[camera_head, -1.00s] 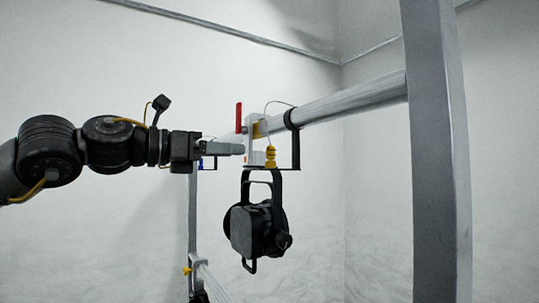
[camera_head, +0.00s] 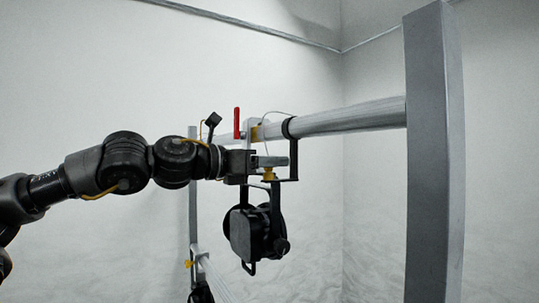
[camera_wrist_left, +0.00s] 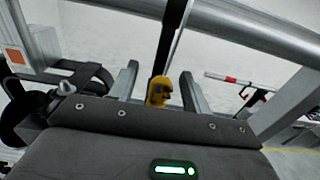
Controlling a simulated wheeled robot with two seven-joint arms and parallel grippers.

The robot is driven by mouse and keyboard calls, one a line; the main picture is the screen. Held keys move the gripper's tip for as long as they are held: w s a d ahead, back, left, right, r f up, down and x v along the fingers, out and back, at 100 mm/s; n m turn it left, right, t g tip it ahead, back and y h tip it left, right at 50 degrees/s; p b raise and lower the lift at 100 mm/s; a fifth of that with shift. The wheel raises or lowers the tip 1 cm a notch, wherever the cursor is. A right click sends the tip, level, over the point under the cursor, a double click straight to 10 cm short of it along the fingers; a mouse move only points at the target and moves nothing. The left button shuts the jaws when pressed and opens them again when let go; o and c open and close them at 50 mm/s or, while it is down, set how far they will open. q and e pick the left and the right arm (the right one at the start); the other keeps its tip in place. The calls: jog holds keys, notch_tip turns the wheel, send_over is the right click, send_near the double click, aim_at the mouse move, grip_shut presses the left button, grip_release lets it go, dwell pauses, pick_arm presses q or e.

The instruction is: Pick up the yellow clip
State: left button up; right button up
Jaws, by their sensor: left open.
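The yellow clip (camera_head: 268,174) hangs below the pipe, just above the black par can (camera_head: 256,232). In the left wrist view the yellow clip (camera_wrist_left: 158,91) shows between the two fingers of my left gripper (camera_wrist_left: 158,86), with a gap on each side. In the head view my left gripper (camera_head: 272,161) reaches in from the left, and its fingers hide the clip's upper part. The gripper is open. I cannot tell how deep the clip sits between the fingers. My right gripper is not in view.
The par can's black bracket (camera_head: 294,160) is close beside my fingertips. A grey horizontal pipe (camera_head: 350,118) runs just above, with a red handle (camera_head: 237,122) on its clamp. A thick grey post (camera_head: 432,160) stands at the right. A thin cable loops above the clamp.

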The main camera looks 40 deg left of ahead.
pick_arm(q)
jog(key=shift+w, duration=0.15)
jog(key=shift+s, duration=0.25)
jog(key=shift+r, duration=0.1)
jog(key=shift+c, duration=0.9)
grip_shut()
jog(key=shift+r, duration=0.25)
jog(key=s+a+r+b, duration=0.5)
jog(key=s+a+r, duration=0.3)
jog(key=s+r, duration=0.3)
jog(key=shift+a+r, duration=0.25)
jog(key=shift+r, duration=0.5)
